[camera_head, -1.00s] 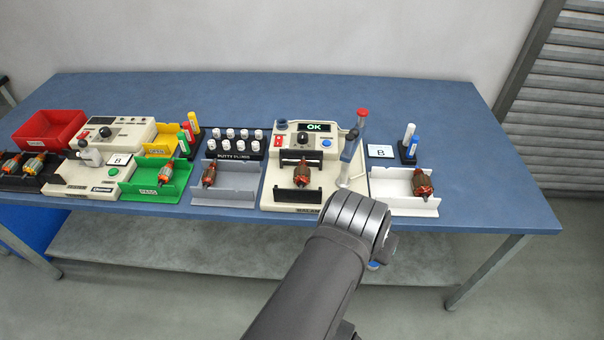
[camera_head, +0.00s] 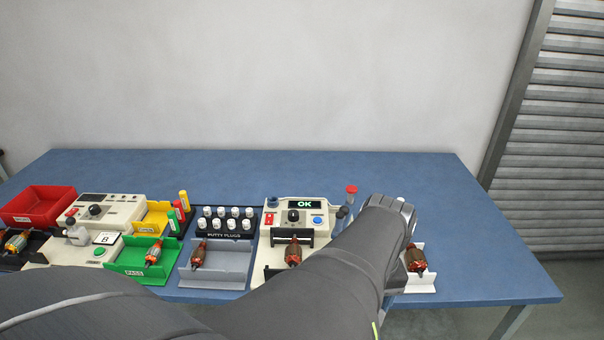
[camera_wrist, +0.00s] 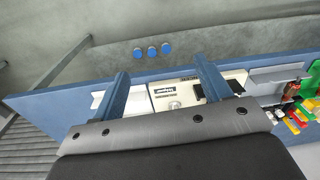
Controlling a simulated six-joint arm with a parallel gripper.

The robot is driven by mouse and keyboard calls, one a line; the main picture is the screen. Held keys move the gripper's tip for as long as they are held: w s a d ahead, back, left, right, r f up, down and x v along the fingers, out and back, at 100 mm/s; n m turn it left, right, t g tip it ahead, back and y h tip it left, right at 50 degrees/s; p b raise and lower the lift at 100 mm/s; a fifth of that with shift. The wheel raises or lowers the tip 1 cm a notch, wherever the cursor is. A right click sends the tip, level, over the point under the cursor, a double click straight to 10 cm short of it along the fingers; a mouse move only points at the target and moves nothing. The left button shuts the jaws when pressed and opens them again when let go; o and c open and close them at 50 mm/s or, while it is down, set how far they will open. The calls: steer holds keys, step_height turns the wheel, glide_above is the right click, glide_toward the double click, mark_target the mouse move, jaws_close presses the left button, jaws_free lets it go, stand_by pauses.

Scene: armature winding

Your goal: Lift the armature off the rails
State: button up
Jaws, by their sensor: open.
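The armature (camera_head: 293,252), with a brown wound core and copper ends, lies across the dark rails (camera_head: 276,240) of the cream balancing machine (camera_head: 325,204). The machine's display reads OK. My gripper's two blue fingers show in the wrist view (camera_wrist: 160,68), wide apart with nothing between them. Past the fingertips are the machine's cream base and part of a black rail (camera_wrist: 218,86). The armature on the rails cannot be made out in the wrist view.
A white tray (camera_head: 422,284) with another armature (camera_head: 415,259) stands right of the machine. A grey tray (camera_head: 225,268) with an armature (camera_head: 199,253) stands left, below the putty plugs (camera_head: 228,220). A red-capped post (camera_head: 351,192) rises close to my arm. The bench's back is clear.

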steer(key=w+a+r+h, duration=0.1)
steer(key=w+a, duration=0.2)
steer(key=w, duration=0.4)
steer(key=w+a+r, duration=0.2)
steer(key=w, duration=0.5)
steer(key=m+h, duration=0.1)
steer(key=h, duration=0.1)
glide_toward(292, 249)
steer(key=x, duration=1.1)
steer(key=shift+a, duration=0.1)
steer(key=shift+w, duration=0.1)
steer(key=c, duration=1.3)
steer(key=shift+r, duration=0.1)
